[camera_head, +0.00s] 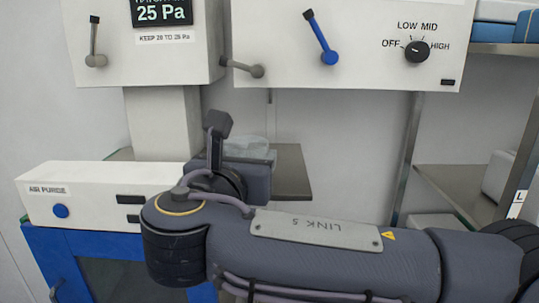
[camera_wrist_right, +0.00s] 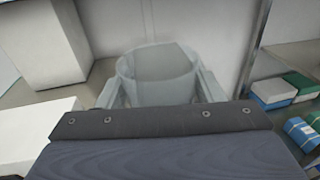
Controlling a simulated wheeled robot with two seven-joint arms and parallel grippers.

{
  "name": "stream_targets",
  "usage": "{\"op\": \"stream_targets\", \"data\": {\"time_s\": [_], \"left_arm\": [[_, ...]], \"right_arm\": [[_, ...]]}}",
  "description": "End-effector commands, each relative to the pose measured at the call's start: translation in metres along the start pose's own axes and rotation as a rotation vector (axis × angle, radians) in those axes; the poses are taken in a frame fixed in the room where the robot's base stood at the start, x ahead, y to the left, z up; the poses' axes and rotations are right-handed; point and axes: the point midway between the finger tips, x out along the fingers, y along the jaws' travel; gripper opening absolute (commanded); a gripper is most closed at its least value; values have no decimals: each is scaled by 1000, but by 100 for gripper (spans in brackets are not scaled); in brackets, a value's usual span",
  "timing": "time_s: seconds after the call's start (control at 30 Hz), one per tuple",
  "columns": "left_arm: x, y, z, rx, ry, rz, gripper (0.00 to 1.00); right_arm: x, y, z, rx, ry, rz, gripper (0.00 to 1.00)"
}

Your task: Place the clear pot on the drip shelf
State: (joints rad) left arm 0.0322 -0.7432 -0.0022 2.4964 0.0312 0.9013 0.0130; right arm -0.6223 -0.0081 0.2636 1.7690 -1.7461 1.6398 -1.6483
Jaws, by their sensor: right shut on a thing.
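The clear pot (camera_wrist_right: 155,75) is see-through and appears upright between the two fingers of my right gripper (camera_wrist_right: 160,88) in the right wrist view. The gripper is shut on it. In the head view only a pale upper part of the pot (camera_head: 255,147) shows above my dark wrist, which hides the fingers. The grey metal drip shelf (camera_head: 292,175) sticks out behind and to the right of my wrist. The pot is over or at this shelf; its base is hidden, so I cannot tell whether it touches. My left gripper is not in view.
A white AIR PURGE box (camera_head: 80,193) stands on a blue cabinet (camera_head: 50,250) at left. White panels with a blue lever (camera_head: 320,38) and a black knob (camera_head: 417,51) hang above. A metal rack (camera_head: 460,188) stands at right, with blue and green boxes (camera_wrist_right: 300,84) in the wrist view.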

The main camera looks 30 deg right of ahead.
Motion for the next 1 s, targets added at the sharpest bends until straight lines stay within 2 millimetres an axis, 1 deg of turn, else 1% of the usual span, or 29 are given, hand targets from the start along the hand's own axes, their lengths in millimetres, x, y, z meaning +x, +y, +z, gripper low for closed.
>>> {"op": "stream_targets", "data": {"time_s": [0.03, 0.1, 0.3, 0.4, 0.5, 0.73, 0.8, 0.9, 1.0], "left_arm": [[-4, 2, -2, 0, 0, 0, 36], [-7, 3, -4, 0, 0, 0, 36], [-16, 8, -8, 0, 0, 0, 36], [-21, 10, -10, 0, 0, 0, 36], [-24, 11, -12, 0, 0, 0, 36], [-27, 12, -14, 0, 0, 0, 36], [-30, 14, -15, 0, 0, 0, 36], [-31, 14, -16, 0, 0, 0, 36], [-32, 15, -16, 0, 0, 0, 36]], "right_arm": [[15, -2, 2, -1, 2, -9, 34], [35, 0, 4, -2, 3, -10, 34], [90, 0, 6, -4, 4, -9, 34], [114, 0, 7, -4, 3, -8, 34], [132, -1, 8, -2, 2, -6, 34], [152, -1, 9, -1, 0, -4, 34], [163, -2, 10, -2, 1, -6, 34], [161, -1, -11, -7, 2, -2, 34], [162, -1, -23, -4, 1, -2, 34]]}}
